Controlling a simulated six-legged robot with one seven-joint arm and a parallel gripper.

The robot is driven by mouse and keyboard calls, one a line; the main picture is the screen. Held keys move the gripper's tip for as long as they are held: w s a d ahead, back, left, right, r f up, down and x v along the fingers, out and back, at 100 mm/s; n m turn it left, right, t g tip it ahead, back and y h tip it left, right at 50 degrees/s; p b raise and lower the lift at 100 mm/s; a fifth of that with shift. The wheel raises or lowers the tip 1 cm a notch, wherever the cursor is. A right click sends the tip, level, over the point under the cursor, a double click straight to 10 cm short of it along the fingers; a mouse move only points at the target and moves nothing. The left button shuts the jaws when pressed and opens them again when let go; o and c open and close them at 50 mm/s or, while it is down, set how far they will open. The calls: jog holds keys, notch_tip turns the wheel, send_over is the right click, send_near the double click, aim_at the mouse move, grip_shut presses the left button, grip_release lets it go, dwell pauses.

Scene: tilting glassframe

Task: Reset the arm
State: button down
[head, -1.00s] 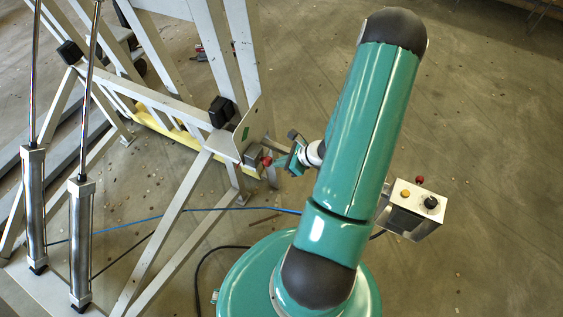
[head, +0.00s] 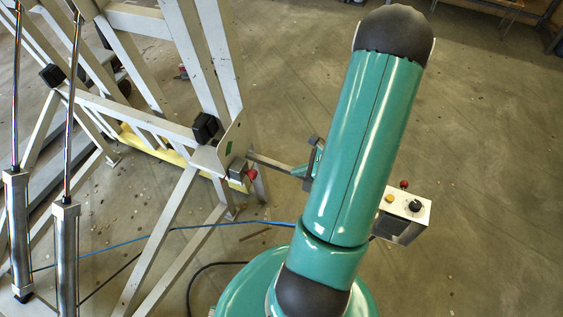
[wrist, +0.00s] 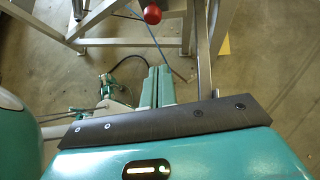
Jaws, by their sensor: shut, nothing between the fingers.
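My gripper (head: 252,157) shows in the head view left of my teal arm, its fingers together as one narrow grey bar pointing left. Nothing is held. The fingertips lie just above the red knob (head: 250,174) in the picture; I cannot tell the gap in depth. The wrist view shows the grey finger bar (wrist: 204,65) running up past a dark plate, with the red ball knob (wrist: 152,14) to its left. My upper arm hides part of the wrist in the head view.
The pale tilting frame (head: 178,205) with its cylinders (head: 66,255) fills the left. A control box (head: 410,208) with a red button stands right of my arm. A blue hose (head: 200,226) and a black cable cross the floor. Open floor lies at the right.

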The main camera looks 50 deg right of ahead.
jog(key=w+a+r+n+g, duration=0.2)
jog(key=w+a+r+n, duration=0.1)
jog(key=a+r+n, duration=0.55)
jog(key=w+a+r+n+g, duration=0.3)
jog(key=w+a+r+n, duration=0.1)
jog(key=a+r+n, duration=0.4)
jog(key=s+a+r+n+t+h, duration=0.1)
jog(key=s+a+r+n+h, duration=0.1)
jog(key=a+r+n, duration=0.4)
jog(key=s+a+r+n+t+h, duration=0.1)
jog(key=s+a+r+n, duration=0.4)
jog(key=r, duration=0.6)
jog(key=a+n+h, duration=0.1)
jog(key=n, duration=0.1)
jog(key=shift+n+h, duration=0.3)
jog(key=shift+n, duration=0.05)
